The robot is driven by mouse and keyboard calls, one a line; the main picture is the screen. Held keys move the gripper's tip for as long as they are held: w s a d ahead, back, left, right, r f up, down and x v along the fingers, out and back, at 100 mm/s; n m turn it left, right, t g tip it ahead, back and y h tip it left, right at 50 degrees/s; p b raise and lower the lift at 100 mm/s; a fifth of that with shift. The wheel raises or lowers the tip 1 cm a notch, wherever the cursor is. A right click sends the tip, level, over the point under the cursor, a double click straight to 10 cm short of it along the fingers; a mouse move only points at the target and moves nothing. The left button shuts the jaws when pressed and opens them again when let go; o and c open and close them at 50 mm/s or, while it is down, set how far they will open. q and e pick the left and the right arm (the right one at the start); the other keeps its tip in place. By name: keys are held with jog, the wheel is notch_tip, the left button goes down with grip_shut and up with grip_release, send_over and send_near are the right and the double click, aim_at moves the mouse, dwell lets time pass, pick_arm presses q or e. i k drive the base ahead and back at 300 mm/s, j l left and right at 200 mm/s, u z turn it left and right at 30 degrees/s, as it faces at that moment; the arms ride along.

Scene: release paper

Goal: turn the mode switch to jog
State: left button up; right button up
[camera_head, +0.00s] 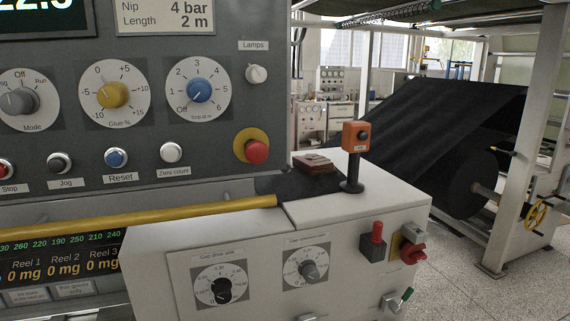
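The mode switch (20,101) is a grey knob on a round white dial (42,117) at the left edge of the head view. The dial is marked Off at the top, Run at upper right and Mode below. I cannot tell for sure which mark the knob points to. Below it to the right is a separate dark push button labelled Jog (59,163). Neither of my grippers is in view.
The yellow Glue dial (112,94) and a blue-knobbed dial (200,89) sit right of the switch. Stop (5,169), Reset (116,158) and a red mushroom button (257,151) lie below. A yellow bar (150,219) runs in front of the panel's foot.

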aim_at(23, 101)
jog(key=j+u, duration=0.1)
jog(key=u, duration=0.3)
jog(key=j+u, duration=0.1)
jog(key=u, duration=0.3)
jog(key=j+u, duration=0.1)
jog(key=u, duration=0.25)
jog(key=j+z, duration=0.25)
jog(key=j, duration=1)
